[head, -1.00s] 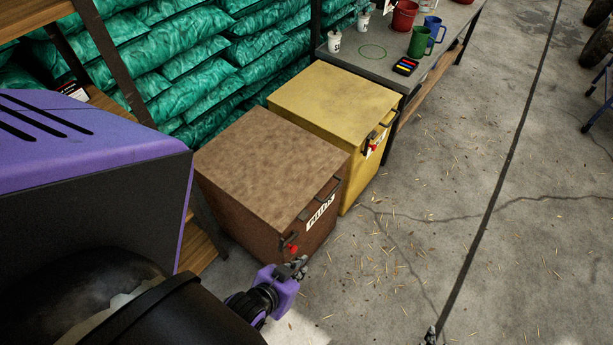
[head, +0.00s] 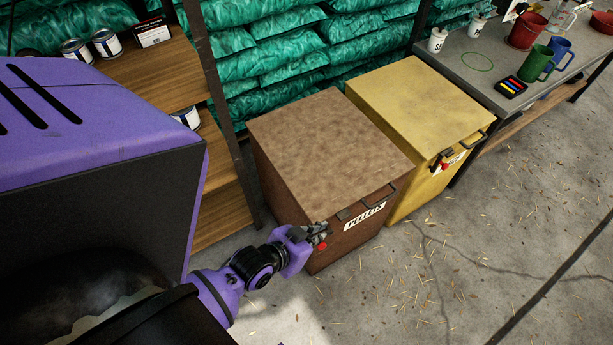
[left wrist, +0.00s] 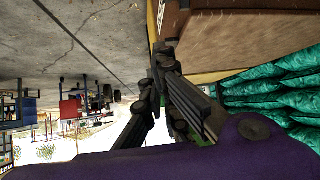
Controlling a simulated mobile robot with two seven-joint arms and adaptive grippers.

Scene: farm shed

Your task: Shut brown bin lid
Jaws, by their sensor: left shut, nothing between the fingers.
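The brown bin (head: 340,240) stands on the floor in the middle of the head view. Its lid (head: 325,140) lies flat on top and looks shut, with a handle and a white label on the front. My left gripper (head: 322,232) is shut and empty at the bin's front left, by the red knob (head: 322,245); I cannot tell whether it touches the bin. In the left wrist view, my left gripper's fingers (left wrist: 165,85) show near the brown bin (left wrist: 215,30), which appears upside down. My right gripper is not in view.
A yellow bin (head: 420,110) stands close on the right of the brown bin. A grey table (head: 480,75) with mugs is beyond it. Wooden shelves (head: 215,200) stand at left and green sacks (head: 290,50) behind. The floor (head: 450,270) in front is open.

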